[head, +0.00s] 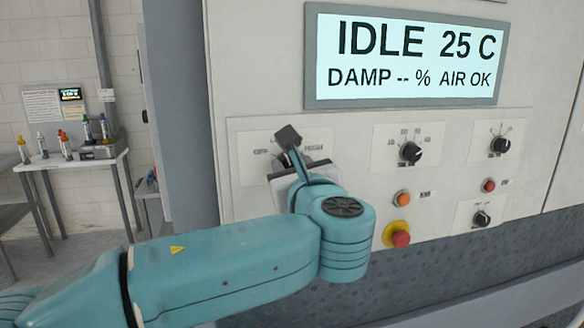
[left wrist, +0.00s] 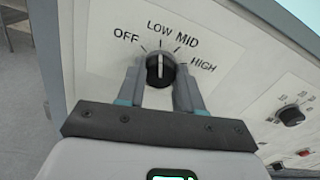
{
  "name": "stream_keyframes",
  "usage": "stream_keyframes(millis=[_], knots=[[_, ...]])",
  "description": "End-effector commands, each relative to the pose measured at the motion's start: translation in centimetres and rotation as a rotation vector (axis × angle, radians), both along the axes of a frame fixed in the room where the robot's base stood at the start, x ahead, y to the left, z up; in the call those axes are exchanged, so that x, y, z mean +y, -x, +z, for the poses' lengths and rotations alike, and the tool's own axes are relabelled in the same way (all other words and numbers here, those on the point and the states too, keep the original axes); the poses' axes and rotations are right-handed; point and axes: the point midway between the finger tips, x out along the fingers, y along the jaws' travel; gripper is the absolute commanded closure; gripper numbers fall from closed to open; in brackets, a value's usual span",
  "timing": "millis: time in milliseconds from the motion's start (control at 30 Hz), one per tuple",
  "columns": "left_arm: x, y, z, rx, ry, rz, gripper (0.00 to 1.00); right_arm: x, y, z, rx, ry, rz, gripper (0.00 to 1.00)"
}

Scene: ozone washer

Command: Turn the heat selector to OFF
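The heat selector (left wrist: 160,68) is a round black knob with a white pointer line on a pale plate marked OFF, LOW, MID and HIGH. In the left wrist view its pointer stands upright, toward the LOW mark. My left gripper (left wrist: 159,82) has one finger on each side of the knob, with slim gaps showing; contact is not clear. In the head view my left gripper (head: 292,160) is at the selector's plate (head: 248,143) and hides the knob. My right gripper is in neither view.
Right of the selector are other black knobs (head: 410,152), an orange button (head: 402,199) and a red button on a yellow base (head: 400,238). The display (head: 405,58) above reads IDLE 25 C. A table with bottles (head: 70,160) stands far left.

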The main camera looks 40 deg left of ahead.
Motion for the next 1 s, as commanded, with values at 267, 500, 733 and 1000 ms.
stream_keyframes(millis=[267, 500, 733, 1000], knots=[[0.0, 0.0, -0.2, -0.038, 0.034, -0.001, 0.95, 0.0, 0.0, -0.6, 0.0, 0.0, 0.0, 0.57], [0.0, 0.0, -0.4, -0.157, 0.134, 0.0, 0.95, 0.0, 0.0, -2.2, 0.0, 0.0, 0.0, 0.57], [0.0, 0.0, -0.4, -0.299, 0.256, -0.001, 0.95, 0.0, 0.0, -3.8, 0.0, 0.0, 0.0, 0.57], [0.0, 0.0, -0.4, -0.438, 0.376, -0.001, 0.95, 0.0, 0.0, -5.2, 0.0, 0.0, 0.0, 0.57]])
